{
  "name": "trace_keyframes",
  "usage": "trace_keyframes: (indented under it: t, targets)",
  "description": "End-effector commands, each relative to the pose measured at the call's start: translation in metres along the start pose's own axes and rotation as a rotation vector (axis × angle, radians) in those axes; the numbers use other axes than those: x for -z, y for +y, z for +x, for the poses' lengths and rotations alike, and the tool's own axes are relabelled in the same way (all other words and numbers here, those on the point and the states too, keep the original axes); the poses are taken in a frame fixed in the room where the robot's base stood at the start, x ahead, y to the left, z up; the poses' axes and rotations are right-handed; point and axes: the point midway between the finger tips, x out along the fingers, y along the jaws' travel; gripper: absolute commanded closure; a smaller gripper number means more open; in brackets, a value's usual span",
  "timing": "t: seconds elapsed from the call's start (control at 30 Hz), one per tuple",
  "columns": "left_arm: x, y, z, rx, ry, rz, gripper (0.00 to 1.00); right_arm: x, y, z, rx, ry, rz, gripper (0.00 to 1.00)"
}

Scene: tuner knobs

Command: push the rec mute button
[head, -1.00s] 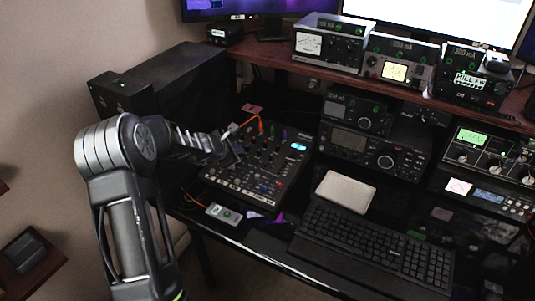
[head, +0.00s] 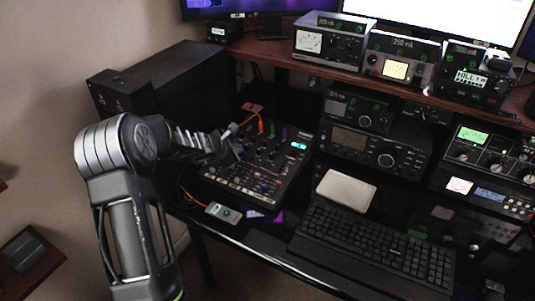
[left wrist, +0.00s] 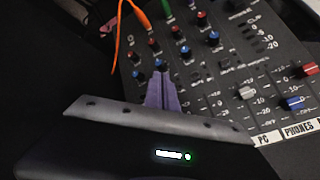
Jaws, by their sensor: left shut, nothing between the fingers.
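The black audio mixer (head: 262,175) sits on the left part of the desk, covered in small coloured knobs and buttons. In the left wrist view the mixer panel (left wrist: 222,75) shows red and blue knobs, fader caps and printed labels. I cannot make out which control is the rec mute button. My left gripper (head: 232,151) is over the mixer's left side. In the left wrist view the left gripper (left wrist: 160,76) shows purple fingers pressed together, empty, over the panel near a blue knob. I cannot tell whether the tips touch it. My right gripper is not in view.
Orange cables (left wrist: 117,35) rise from the mixer's upper left. A large black box (head: 165,80) stands behind my left arm. A keyboard (head: 375,245), a pale flat pad (head: 345,190) and a radio (head: 375,152) lie to the right. A small grey box (head: 223,212) sits at the desk's front.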

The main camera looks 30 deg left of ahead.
Motion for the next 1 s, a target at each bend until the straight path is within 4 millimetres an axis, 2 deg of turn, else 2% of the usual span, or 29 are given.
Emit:
trace_keyframes:
  t: [1.0]
  targets:
    - [0.0045,-0.0043,0.0061,-0.001,0.0,0.001,1.0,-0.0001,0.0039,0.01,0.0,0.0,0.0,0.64]
